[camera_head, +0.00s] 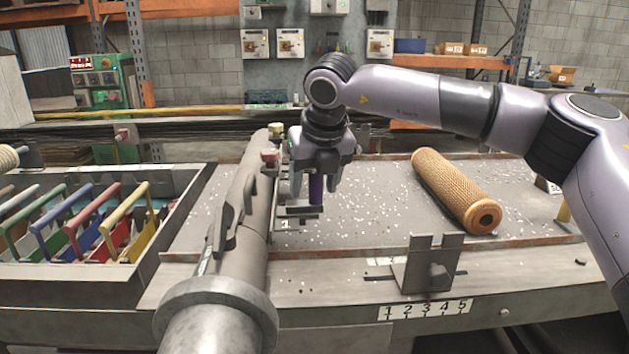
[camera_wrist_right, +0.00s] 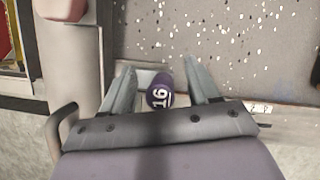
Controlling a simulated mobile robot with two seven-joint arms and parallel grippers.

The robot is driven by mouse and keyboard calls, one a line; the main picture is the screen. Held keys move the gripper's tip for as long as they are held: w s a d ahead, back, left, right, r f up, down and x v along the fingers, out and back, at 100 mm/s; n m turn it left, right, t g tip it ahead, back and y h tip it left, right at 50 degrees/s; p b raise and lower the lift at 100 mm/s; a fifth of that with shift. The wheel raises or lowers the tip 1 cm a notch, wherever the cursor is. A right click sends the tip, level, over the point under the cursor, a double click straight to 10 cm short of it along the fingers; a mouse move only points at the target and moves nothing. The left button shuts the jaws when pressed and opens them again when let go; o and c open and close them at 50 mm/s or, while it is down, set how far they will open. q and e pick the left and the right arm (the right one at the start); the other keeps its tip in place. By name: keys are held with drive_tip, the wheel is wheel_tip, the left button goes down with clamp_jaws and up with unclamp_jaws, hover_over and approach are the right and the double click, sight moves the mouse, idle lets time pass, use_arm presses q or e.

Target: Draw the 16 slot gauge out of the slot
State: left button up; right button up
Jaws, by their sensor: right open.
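The 16 slot gauge shows its purple handle (camera_head: 316,188) upright beside the large grey tube. In the right wrist view the round purple top (camera_wrist_right: 160,97) carries a white 16. My right gripper (camera_head: 322,180) is above and around it, with its open fingers (camera_wrist_right: 156,85) apart on both sides of the handle; a gap shows on each side. Below the handle is a grey metal block (camera_head: 298,211) at the tube's side. The gauge's lower part and the slot are hidden. My left gripper is not in view.
A tan mesh tube (camera_head: 455,188) lies to the right. A bracket (camera_head: 428,265) stands in front above a numbered scale (camera_head: 424,309). A bin (camera_head: 60,272) of coloured handled frames is at left.

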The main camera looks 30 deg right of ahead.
drive_tip(key=shift+r, duration=0.1)
drive_tip(key=v, duration=0.7)
idle(1.5)
